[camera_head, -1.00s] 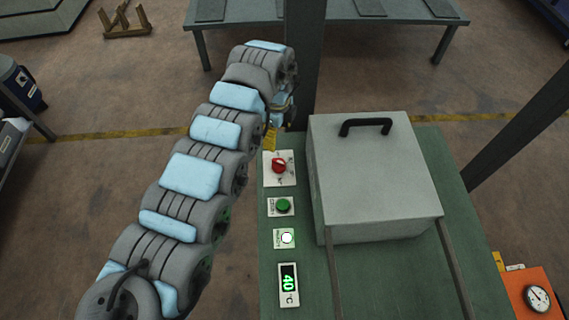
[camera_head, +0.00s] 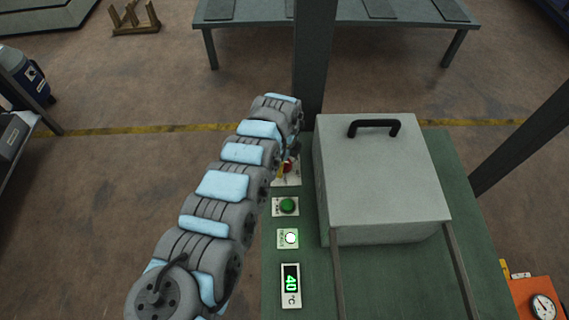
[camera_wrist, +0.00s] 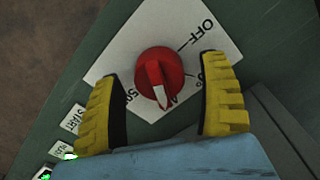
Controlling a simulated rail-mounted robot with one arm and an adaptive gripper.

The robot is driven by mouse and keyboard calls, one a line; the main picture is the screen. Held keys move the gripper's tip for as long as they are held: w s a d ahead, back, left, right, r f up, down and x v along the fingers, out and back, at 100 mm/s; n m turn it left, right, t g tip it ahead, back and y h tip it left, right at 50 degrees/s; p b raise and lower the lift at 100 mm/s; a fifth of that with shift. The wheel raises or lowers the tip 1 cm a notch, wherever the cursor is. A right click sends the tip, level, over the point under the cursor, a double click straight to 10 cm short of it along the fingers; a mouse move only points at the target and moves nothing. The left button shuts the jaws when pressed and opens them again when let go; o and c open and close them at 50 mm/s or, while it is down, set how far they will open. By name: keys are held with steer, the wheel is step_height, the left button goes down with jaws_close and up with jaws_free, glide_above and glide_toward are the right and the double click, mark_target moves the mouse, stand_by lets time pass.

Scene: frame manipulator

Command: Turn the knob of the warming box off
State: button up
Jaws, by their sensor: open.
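The warming box (camera_head: 380,185) is a grey box with a black handle on a green table. Its red knob (camera_wrist: 158,78) sits on a white plate marked OFF and 50 in the wrist view. The knob's raised grip points away from the OFF mark, toward the lower part of the plate. In the head view the knob (camera_head: 287,167) is partly hidden by my arm. My gripper (camera_wrist: 165,112) is open, with one yellow finger on each side of the knob and a gap on both sides. Whether the fingertips are level with the knob is unclear.
Below the knob are a green START button (camera_head: 288,206), a lit white button (camera_head: 290,238) and a display reading 40 °C (camera_head: 291,285). A dark post (camera_head: 310,60) stands behind the knob. An orange gauge box (camera_head: 540,300) is at the lower right.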

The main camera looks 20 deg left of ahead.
steer(key=shift+f, duration=0.3)
steer(key=c, duration=1.2)
